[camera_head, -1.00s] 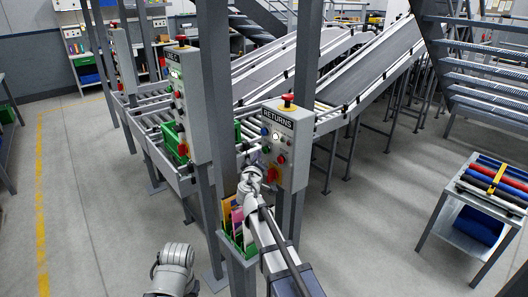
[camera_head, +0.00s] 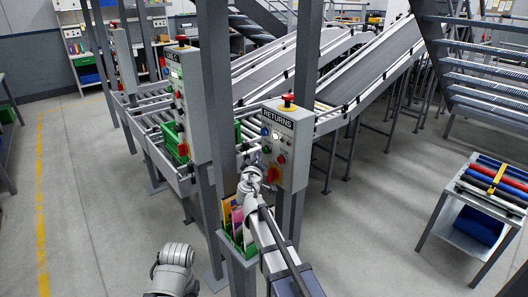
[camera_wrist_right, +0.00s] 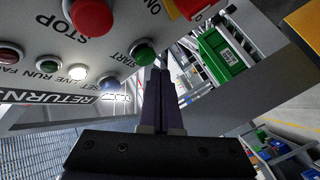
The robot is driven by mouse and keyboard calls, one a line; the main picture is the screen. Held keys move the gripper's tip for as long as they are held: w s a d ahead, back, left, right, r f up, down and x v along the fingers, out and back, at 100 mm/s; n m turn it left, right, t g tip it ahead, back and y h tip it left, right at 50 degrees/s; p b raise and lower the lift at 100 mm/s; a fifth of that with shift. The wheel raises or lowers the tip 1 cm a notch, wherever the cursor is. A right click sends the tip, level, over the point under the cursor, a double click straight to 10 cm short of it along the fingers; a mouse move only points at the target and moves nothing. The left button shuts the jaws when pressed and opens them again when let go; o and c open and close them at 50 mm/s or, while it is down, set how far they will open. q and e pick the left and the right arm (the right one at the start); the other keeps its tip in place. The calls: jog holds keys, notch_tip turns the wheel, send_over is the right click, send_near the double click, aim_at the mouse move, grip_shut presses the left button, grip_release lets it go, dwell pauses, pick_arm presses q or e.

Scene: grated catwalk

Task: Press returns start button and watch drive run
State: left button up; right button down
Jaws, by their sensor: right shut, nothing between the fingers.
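The grey RETURNS panel (camera_head: 300,150) stands on posts in the middle of the head view. In the right wrist view it appears upside down, with the green START button (camera_wrist_right: 143,52) beside the red STOP button (camera_wrist_right: 92,17). My right gripper (camera_wrist_right: 160,74) is shut and empty, its fingertips right by the START button; I cannot tell whether they touch it. The white LIVE lamp (camera_wrist_right: 77,72) is bright. The green RUN lamp (camera_wrist_right: 46,65) and a red lamp (camera_wrist_right: 10,55) look dark. My left gripper is out of view.
A red mushroom button (camera_head: 288,99) tops the panel, and a red-and-yellow switch (camera_head: 272,174) sits low on it. A green bin (camera_head: 238,241) is below. Sloping conveyors (camera_head: 365,75) lie behind. A cart (camera_head: 467,217) stands right on open floor.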

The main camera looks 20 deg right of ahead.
jog(key=shift+d, duration=0.15)
dwell(0.7)
jog(key=shift+w+d, duration=0.15)
jog(key=shift+d, duration=0.15)
jog(key=shift+w+d, duration=0.3)
jog(key=shift+d, duration=0.45)
dwell(1.0)
dwell(0.4)
jog(key=shift+s+a, duration=0.25)
jog(key=shift+a, duration=0.35)
jog(key=shift+s+a, duration=0.2)
jog(key=shift+a, duration=0.35)
